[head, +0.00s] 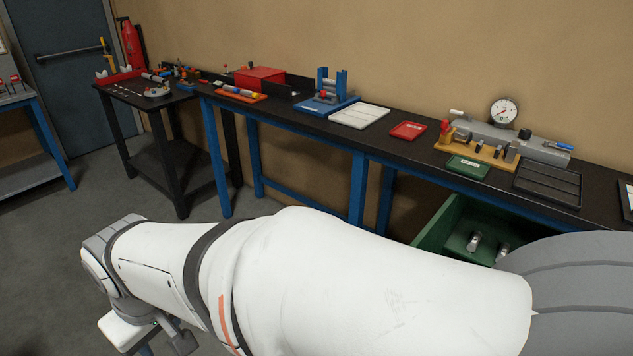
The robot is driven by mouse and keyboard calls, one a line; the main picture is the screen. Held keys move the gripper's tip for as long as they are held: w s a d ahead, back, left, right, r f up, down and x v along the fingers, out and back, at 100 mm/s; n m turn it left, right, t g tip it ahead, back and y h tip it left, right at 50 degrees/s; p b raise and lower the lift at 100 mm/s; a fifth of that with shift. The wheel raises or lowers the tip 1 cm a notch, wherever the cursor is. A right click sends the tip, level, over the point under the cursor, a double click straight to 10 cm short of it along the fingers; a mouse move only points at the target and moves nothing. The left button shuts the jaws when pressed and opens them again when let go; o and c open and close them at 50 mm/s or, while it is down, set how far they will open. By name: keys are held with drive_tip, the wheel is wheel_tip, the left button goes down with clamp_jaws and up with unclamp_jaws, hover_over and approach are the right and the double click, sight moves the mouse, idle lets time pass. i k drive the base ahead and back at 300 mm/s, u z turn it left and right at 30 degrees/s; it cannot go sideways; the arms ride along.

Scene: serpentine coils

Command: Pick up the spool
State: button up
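I cannot say for sure which thing is the spool. Two small silvery rounded metal parts, one on the left (475,243) and one on the right (503,252), are in the green bin below the long bench; they are too small to name with certainty. My arm crosses the lower part of the head view and hides part of the bin. The arm's far end is at the lower left, over the floor and away from the benches. The gripper's fingers cannot be made out there, and nothing held can be seen.
The long black-topped bench (400,140) carries a red box (259,78), a blue fixture (327,95), a white tray (359,115), a red tray (408,130), a dial gauge (503,111) and a black tray (548,184). The green bin (436,232) is underneath. Floor at left is clear.

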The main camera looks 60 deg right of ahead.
sight(475, 240)
drive_tip(key=k, duration=1.45)
drive_tip(key=z, duration=2)
drive_tip(key=i, duration=1.55)
drive_tip(key=z, duration=0.05)
